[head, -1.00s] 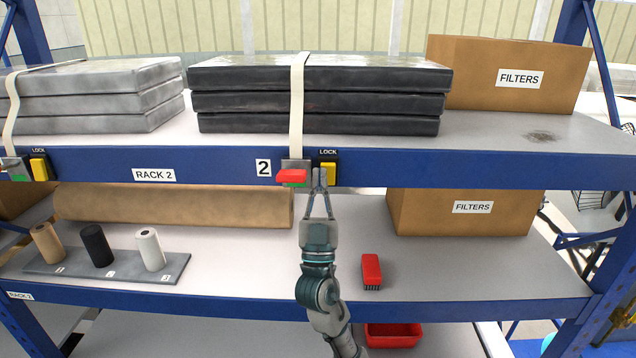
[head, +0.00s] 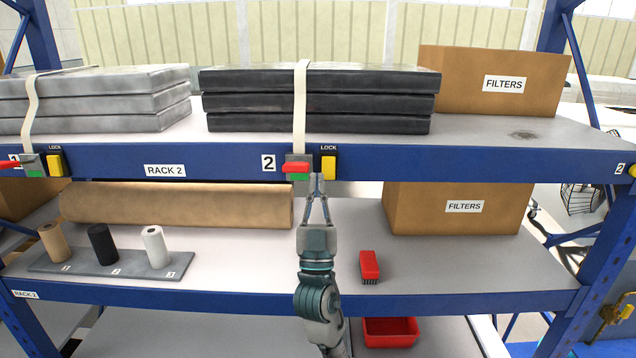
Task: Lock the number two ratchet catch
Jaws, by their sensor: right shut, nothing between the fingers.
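The number two ratchet catch (head: 298,171) sits on the blue shelf beam beside the white "2" label (head: 268,163). It has a red handle (head: 295,168) over a green patch, with a grey plate behind. A yellow lock tab (head: 328,167) under the word LOCK is just to its right. A white strap (head: 300,110) runs up from the catch over the black stacked slabs (head: 370,100). My right gripper (head: 317,182) points up, shut and empty, its tips just below the beam between the red handle and the yellow tab. I cannot tell if it touches either. My left gripper is not in view.
Another catch (head: 30,166) with its yellow tab is at far left. Below are a brown roll (head: 180,205), a grey board (head: 110,262) with several small rolls, a red brush (head: 370,266) and a FILTERS box (head: 460,208). A red bin (head: 390,331) is lower.

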